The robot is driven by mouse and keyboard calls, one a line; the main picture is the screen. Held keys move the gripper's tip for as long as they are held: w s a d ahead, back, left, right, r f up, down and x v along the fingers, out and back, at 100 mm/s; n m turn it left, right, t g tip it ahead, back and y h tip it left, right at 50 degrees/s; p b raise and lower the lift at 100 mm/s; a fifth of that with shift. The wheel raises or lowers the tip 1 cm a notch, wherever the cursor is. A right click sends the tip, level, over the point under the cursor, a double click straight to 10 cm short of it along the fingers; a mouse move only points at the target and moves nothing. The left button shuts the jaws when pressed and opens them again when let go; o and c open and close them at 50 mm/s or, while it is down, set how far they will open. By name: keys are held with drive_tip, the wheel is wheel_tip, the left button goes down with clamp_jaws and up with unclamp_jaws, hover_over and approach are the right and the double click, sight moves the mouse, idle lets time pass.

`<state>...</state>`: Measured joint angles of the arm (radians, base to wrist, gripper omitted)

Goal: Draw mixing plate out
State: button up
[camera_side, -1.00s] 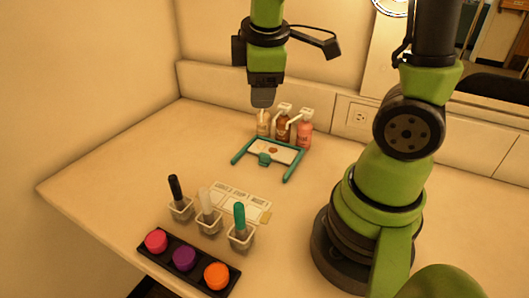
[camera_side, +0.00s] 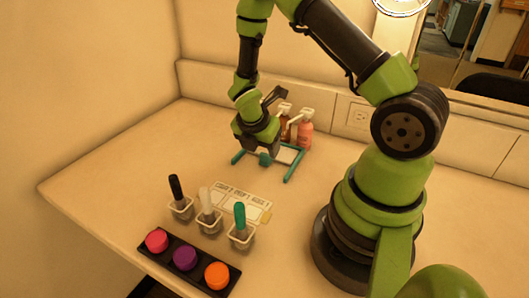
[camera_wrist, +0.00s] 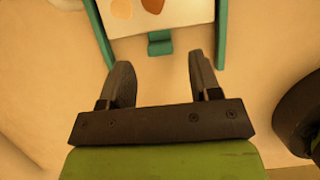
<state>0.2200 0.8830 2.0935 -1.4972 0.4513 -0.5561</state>
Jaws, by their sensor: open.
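The mixing plate (camera_wrist: 160,18) is a pale panel with brown and tan smears. It lies in a teal frame (camera_side: 288,179) at the back of the counter, and in the side view my gripper hides much of it. A teal tab (camera_wrist: 160,43) sticks out at its near edge; it also shows in the side view (camera_side: 265,159). My gripper (camera_side: 262,150) is low by the near side of the frame. In the wrist view my gripper (camera_wrist: 164,72) is open and empty, with the tab ahead of the gap between its fingers and apart from them.
Pump bottles (camera_side: 305,130) stand behind the frame. In front are a white printed card (camera_side: 240,201), small cups holding a black, a white and a teal-handled tool (camera_side: 239,222), and a black tray (camera_side: 150,259) with coloured pots. The counter left of the frame is clear.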

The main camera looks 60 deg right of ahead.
sight(265, 154)
drive_tip(key=shift+x, duration=1.75)
